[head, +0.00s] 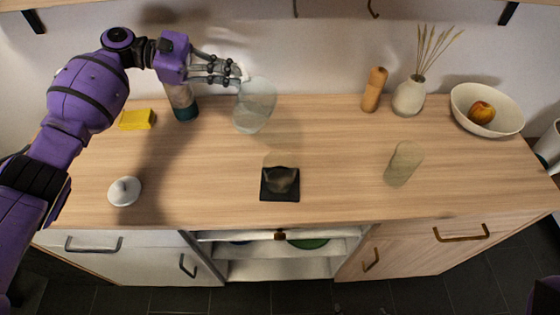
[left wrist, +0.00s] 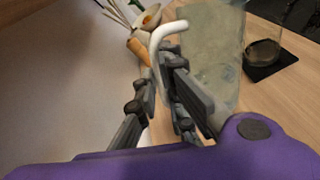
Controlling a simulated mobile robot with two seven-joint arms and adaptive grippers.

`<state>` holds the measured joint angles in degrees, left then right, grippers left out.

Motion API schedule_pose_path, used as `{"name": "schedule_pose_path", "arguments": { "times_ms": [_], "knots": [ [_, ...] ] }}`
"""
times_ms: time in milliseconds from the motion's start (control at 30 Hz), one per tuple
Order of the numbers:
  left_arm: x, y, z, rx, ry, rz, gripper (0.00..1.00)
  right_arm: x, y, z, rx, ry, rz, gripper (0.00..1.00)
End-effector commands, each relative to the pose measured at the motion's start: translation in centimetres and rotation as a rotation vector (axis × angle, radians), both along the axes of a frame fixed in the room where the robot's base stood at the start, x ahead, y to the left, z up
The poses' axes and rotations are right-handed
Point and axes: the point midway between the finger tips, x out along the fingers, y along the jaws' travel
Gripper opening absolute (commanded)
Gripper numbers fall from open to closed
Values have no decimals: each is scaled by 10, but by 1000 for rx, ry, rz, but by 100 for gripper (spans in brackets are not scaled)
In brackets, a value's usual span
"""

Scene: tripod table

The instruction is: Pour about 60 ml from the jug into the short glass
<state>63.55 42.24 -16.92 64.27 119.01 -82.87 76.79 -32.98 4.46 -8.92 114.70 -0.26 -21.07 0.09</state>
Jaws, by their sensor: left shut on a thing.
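The clear jug (head: 257,108) is at the back of the counter, left of centre, with a white handle that shows in the left wrist view (left wrist: 168,28). My left gripper (head: 238,76) is shut on the handle, at the jug's upper left. The jug leans slightly; I cannot tell whether its base touches the counter. In the left wrist view, the jug's body (left wrist: 212,45) is beyond the fingers. The short glass (head: 281,178) stands upright on a black mat (head: 268,196) near the front middle. Its contents are unclear. My right gripper is out of view.
A taller glass (head: 404,163) stands to the right. A bottle (head: 183,103), yellow sponge (head: 137,120) and white lidded dish (head: 124,190) are at left. A wooden mill (head: 374,90), vase (head: 409,97) and fruit bowl (head: 460,110) stand back right. The counter between jug and mat is clear.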

Motion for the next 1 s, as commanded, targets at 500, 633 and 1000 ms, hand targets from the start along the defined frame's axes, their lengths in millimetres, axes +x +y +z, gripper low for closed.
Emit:
{"name": "schedule_pose_path", "arguments": {
  "times_ms": [500,633,1000],
  "knots": [
    [29,14,46,-179,333,-4,0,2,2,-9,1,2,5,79],
    [32,16,50,-218,407,-6,0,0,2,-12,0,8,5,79],
    [35,18,54,-245,460,-6,0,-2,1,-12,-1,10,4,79]
  ]
}}
